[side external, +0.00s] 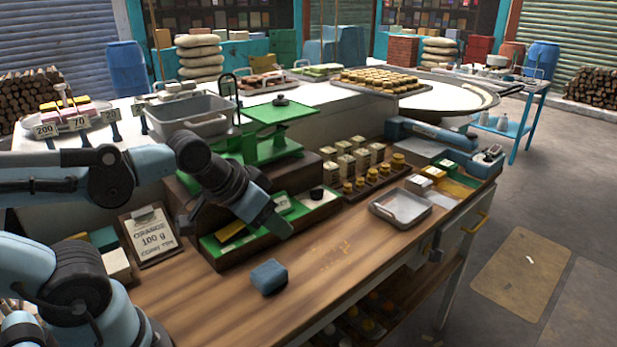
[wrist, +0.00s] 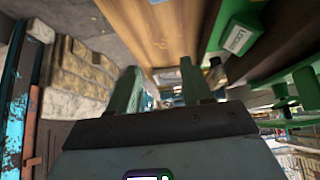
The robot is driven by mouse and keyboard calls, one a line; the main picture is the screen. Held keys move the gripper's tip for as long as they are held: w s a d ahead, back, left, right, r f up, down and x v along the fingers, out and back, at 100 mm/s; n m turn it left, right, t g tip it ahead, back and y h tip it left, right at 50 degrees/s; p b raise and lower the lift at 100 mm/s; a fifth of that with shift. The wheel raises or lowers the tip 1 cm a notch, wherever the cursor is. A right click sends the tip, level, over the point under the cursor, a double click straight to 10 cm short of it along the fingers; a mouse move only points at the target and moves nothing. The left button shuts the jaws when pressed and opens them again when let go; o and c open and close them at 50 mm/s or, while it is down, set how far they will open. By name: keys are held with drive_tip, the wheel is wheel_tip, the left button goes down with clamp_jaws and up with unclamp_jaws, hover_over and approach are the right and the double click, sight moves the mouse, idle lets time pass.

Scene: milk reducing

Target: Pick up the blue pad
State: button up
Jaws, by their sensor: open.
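The blue pad (side external: 269,277) is a small rounded block lying on the wooden bench top (side external: 345,255), left of the middle of its front part. I cannot make out the pad for certain in the wrist view.
A green tray (side external: 222,257) and a green balance scale (side external: 270,145) stand behind the pad. A sign board (side external: 150,236) is at left. A grey metal tray (side external: 401,208) and rows of small jars (side external: 372,180) are at right. Bare bench surrounds the pad.

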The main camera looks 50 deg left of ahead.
sight(271, 269)
idle(0.3)
drive_tip(key=o, duration=0.7)
drive_tip(key=shift+o, duration=0.2)
drive_tip(key=shift+w+a+f+n+g, duration=0.15)
drive_tip(key=shift+a+f+g, duration=0.15)
drive_tip(key=shift+f+g, duration=1.4)
drive_tip(key=shift+a+f+n+g, duration=0.3)
drive_tip(key=shift+f+g, duration=0.4)
drive_tip(key=shift+f, duration=2.05)
drive_tip(key=shift+w+a+f+n+g, duration=0.1)
drive_tip(key=shift+a+f+g, duration=0.25)
drive_tip(key=shift+f+g, duration=1.35)
